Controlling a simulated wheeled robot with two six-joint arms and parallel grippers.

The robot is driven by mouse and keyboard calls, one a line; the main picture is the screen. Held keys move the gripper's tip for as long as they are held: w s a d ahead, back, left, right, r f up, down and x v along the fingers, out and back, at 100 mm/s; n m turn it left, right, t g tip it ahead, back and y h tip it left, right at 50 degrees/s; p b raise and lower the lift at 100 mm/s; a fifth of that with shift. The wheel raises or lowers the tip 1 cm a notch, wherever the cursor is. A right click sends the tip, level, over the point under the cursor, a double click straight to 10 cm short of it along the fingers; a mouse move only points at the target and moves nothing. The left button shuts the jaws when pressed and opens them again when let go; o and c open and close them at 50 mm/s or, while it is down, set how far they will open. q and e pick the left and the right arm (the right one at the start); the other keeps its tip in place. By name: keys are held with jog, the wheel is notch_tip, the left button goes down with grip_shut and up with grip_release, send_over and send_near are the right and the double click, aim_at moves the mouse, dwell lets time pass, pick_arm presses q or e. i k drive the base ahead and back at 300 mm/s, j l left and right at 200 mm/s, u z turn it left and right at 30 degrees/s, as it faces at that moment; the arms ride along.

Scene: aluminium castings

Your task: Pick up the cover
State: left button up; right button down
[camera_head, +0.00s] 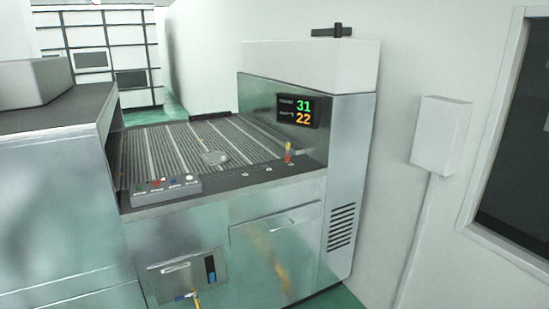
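A small grey, roundish, flat metal piece (214,158) lies on the ribbed bed of the machine, near the bed's front edge. It may be the cover, but it is too small in the picture to tell for sure. Nothing touches it from above. Neither of my grippers shows in the head view.
The machine (290,225) has a ribbed bed (165,150) between a metal housing (50,190) at left and a tall cabinet at right with a display (303,111) reading 31 and 22. A button panel (165,189) sits on the front ledge. A wall box (441,135) hangs at right.

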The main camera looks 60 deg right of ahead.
aim_at(213, 158)
jog(key=z, duration=1.75)
jog(key=i+j+z, duration=0.1)
jog(key=i+z, duration=0.35)
jog(key=i+j+z, duration=0.25)
jog(key=i+z, duration=0.2)
jog(key=i, duration=0.05)
